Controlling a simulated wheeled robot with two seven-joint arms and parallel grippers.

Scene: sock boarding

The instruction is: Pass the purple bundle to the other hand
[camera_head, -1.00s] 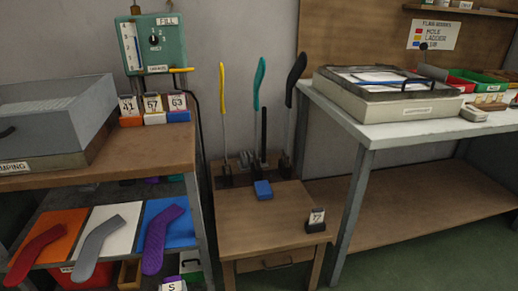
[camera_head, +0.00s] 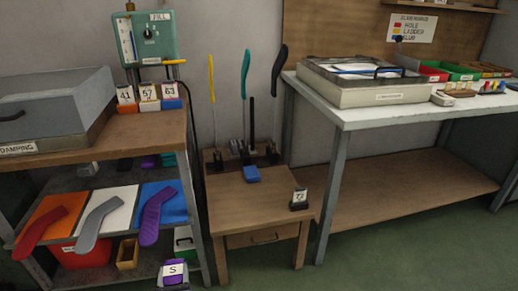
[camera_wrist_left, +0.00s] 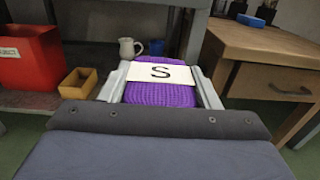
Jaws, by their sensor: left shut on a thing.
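The purple bundle (camera_head: 172,284) is at the bottom edge of the head view, with a white band marked S around it. In the left wrist view the purple knit (camera_wrist_left: 160,95) shows above and below the white S band (camera_wrist_left: 162,73). My left gripper (camera_wrist_left: 162,84) is shut on the bundle, one finger along each side of it. In the head view the left gripper (camera_head: 174,274) is mostly cut off by the bottom edge. My right gripper is in neither view.
A rack at the left holds red, grey and purple socks (camera_head: 150,217) on coloured boards. A small wooden table (camera_head: 250,205) with upright sock forms stands in the middle. A white-topped bench (camera_head: 400,112) is at the right. Green floor (camera_head: 400,250) is clear at lower right.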

